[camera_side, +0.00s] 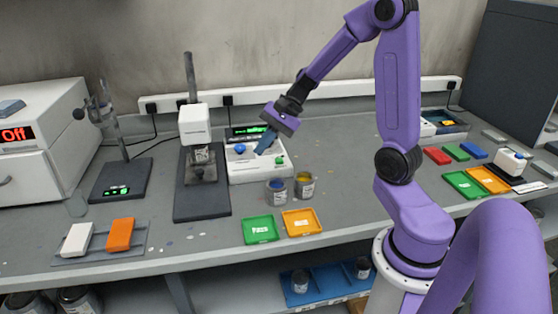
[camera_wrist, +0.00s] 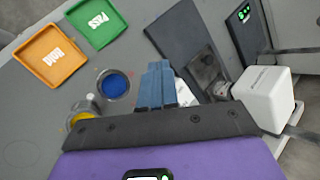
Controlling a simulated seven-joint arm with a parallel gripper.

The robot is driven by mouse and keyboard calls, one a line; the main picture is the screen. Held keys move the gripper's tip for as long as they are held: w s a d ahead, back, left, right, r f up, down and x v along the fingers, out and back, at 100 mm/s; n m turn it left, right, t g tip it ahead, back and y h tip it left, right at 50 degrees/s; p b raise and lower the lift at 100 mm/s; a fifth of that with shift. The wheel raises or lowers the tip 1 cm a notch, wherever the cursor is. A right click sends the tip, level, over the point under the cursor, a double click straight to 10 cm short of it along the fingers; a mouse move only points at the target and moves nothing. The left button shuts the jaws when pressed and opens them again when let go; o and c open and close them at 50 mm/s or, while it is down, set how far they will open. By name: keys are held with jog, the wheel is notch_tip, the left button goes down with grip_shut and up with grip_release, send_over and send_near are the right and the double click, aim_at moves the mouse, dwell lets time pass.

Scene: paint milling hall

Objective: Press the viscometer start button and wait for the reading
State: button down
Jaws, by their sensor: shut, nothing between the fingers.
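A stand with a white head (camera_side: 194,122) over a small cup and a dark base (camera_side: 202,205) looks like the viscometer. The white head also shows in the wrist view (camera_wrist: 268,96). A low white box (camera_side: 245,172) stands at its right, with a blue knob (camera_side: 240,149), a green button (camera_side: 279,161) and a lit green display (camera_side: 250,131) at its back. My gripper (camera_side: 264,146) has blue fingers, shut and empty, pointing down over the box between knob and button. In the wrist view the fingers (camera_wrist: 155,85) hide most of the box. I cannot tell whether they touch it.
A blue paint can (camera_side: 277,191) and a yellow one (camera_side: 304,186) stand close in front of the box. Green (camera_side: 260,230) and orange (camera_side: 302,222) trays lie nearer the bench edge. A scale-like stand (camera_side: 120,180) with a green display is at left.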

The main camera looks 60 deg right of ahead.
aim_at(282, 160)
jog(key=w+d+m+t+h, duration=0.2)
jog(key=d+m, duration=0.6)
jog(key=d, duration=0.6)
jog(key=shift+w+d+f+t, duration=0.25)
jog(key=shift+w+t, duration=0.3)
jog(key=shift+t, duration=0.45)
jog(key=shift+f, duration=4.4)
jog(key=shift+f, duration=0.1)
jog(key=shift+f, duration=0.3)
jog(key=shift+f, duration=0.45)
jog(key=shift+r, duration=0.9)
jog(key=shift+r, duration=0.1)
